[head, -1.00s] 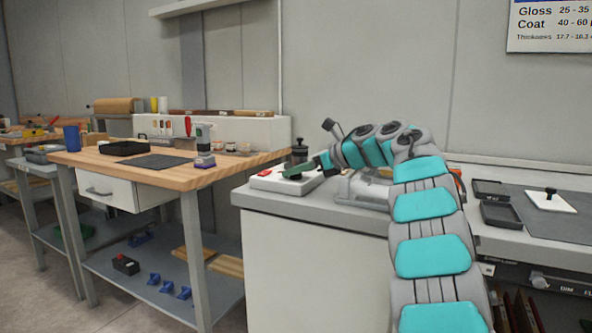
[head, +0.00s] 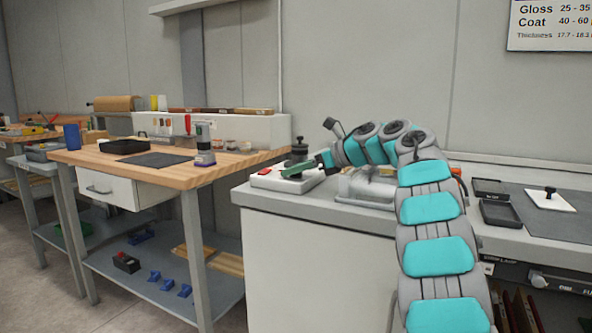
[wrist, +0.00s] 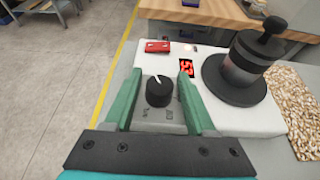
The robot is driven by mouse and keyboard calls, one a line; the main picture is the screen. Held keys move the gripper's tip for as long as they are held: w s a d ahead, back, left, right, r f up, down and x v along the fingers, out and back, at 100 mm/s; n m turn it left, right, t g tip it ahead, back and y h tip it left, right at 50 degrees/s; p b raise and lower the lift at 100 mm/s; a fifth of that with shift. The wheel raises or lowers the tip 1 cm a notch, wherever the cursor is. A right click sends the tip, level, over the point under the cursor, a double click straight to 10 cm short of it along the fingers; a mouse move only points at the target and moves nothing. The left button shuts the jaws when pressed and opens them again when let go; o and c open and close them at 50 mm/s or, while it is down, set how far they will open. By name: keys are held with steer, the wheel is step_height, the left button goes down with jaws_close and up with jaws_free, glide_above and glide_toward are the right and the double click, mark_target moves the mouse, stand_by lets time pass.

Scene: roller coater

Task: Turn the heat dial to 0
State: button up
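The heat dial (wrist: 158,94) is a black round knob on a white control box (wrist: 215,122) in the wrist view. Its white pointer line points up and slightly left. My gripper (wrist: 160,76) is open, with one green finger on each side of the dial; a gap shows on both sides, wider on the left. A small red-lit display (wrist: 187,67) sits beyond the right fingertip; I cannot read its digits surely. In the head view, my gripper (head: 300,170) is over the white box (head: 268,180), and the dial is hidden there.
A red switch (wrist: 158,46) sits beyond the dial. A wooden workbench (head: 75,158) stands left. Floor is open left of the box.

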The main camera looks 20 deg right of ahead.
steer(key=shift+o, duration=0.7)
steer(key=b+v, duration=0.1)
steer(key=v, duration=0.6)
steer(key=shift+s+d+r, duration=0.15)
steer(key=shift+s+d, duration=0.05)
steer(key=shift+s, duration=0.1)
